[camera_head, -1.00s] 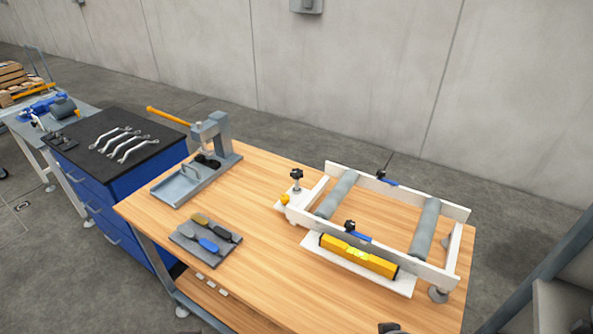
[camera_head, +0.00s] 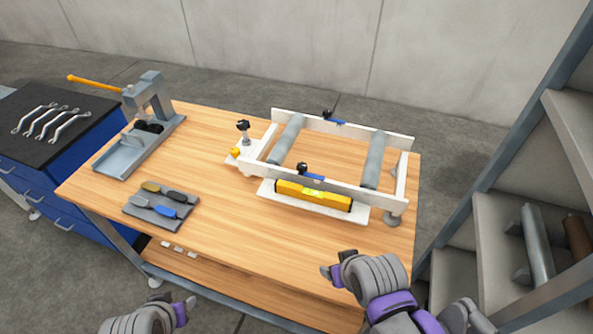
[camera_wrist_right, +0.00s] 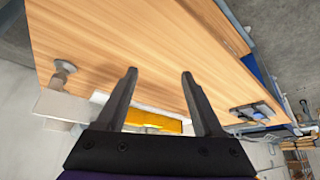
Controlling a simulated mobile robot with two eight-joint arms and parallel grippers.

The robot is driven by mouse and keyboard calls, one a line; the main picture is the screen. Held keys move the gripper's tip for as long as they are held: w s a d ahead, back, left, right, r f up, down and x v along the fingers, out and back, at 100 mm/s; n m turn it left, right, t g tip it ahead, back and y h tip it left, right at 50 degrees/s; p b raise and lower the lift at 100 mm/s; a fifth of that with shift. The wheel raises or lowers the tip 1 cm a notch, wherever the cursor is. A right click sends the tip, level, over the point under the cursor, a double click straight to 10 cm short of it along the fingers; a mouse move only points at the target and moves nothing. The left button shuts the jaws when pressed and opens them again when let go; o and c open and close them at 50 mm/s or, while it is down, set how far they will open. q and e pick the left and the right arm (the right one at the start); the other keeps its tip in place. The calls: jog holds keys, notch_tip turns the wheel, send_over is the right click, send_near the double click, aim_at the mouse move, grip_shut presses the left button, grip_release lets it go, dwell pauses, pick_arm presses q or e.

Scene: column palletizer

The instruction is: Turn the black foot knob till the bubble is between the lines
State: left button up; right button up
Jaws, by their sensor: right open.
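A black knob (camera_head: 243,126) stands on a threaded stem at the left corner of the white roller frame (camera_head: 398,192). Two more black knobs, one at the near rail (camera_head: 303,168) and one at the far rail (camera_head: 327,114), sit by blue parts. A yellow spirit level (camera_head: 330,197) lies on the white ledge along the near side; its bubble is too small to read. My right gripper (camera_head: 332,276) is open and empty over the bench's near right edge, apart from the frame; its fingers show in the right wrist view (camera_wrist_right: 160,80). My left gripper (camera_head: 188,308) is low at the near left, its opening unclear.
The wooden bench (camera_head: 240,225) is clear between the grippers and the frame. A grey tray of tools (camera_head: 160,208) lies at left, with a lever press (camera_head: 150,110) behind it. A shelf with rollers (camera_head: 537,250) stands close on the right.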

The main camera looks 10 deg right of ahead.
dwell(0.7)
jog(key=c, duration=0.3)
jog(key=shift+a, duration=0.1)
